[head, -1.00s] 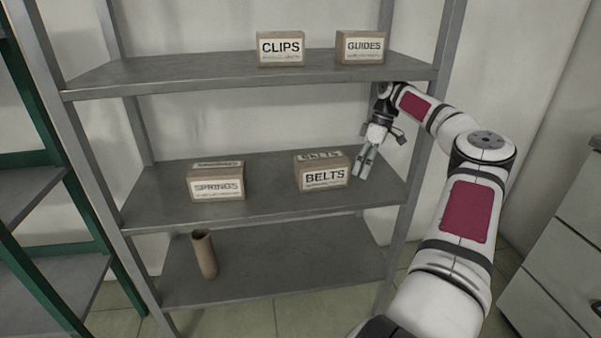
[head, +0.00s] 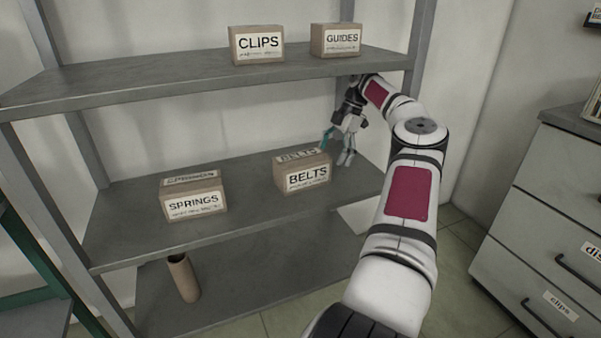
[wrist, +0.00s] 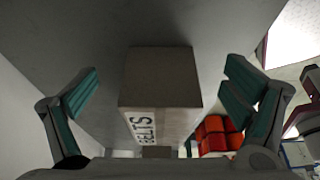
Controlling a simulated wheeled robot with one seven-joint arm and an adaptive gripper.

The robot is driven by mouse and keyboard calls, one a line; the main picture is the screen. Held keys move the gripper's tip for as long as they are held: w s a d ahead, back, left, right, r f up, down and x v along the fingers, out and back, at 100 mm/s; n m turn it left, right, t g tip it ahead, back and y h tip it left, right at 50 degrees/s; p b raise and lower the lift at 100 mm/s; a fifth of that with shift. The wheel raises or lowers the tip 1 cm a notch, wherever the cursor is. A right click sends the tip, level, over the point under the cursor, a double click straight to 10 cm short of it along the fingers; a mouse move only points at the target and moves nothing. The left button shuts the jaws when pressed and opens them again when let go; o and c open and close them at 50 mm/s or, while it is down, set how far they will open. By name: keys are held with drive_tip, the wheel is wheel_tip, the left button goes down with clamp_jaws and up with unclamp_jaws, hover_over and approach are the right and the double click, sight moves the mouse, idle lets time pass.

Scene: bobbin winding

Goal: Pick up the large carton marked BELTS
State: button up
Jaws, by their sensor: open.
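The brown BELTS carton (head: 303,178) sits on the right part of the middle shelf (head: 240,205), with its white label facing me. My gripper (head: 337,147) is open at the carton's back right, with its fingers spread. One finger shows near the carton's top and the other off its right end. In the wrist view the carton (wrist: 160,80) lies between the two teal fingers of my gripper (wrist: 160,100), with a gap on each side. The head view does not show clearly how deep the fingers are around it.
The SPRINGS carton (head: 194,198) stands left on the same shelf. CLIPS (head: 257,45) and GUIDES (head: 336,40) cartons stand on the upper shelf (head: 180,76), above my gripper. A cardboard tube (head: 184,278) stands on the lower shelf. A drawer cabinet (head: 545,220) is at right.

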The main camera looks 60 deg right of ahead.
sight(309, 156)
drive_tip(key=w+a, duration=0.1)
drive_tip(key=a, duration=0.1)
drive_tip(key=w+a, duration=0.1)
drive_tip(key=w+a+b, duration=0.1)
drive_tip(key=a, duration=0.1)
drive_tip(key=shift+a, duration=0.35)
drive_tip(key=shift+w+a+f+b, duration=0.1)
drive_tip(key=shift+w+a+b, duration=0.1)
drive_tip(key=shift+w+a, duration=0.3)
drive_tip(key=shift+w+a+b, duration=0.15)
drive_tip(key=shift+a, duration=0.5)
drive_tip(key=shift+w+a+f+b, duration=0.25)
drive_tip(key=shift+a+f+b, duration=0.3)
drive_tip(key=shift+f, duration=0.35)
drive_tip(key=shift+w+a+f, duration=0.15)
drive_tip(key=shift+a+f, duration=0.1)
drive_tip(key=shift+f, duration=0.2)
drive_tip(key=shift+c, duration=0.5)
drive_tip(key=c, duration=1.5)
drive_tip(key=shift+r, duration=0.1)
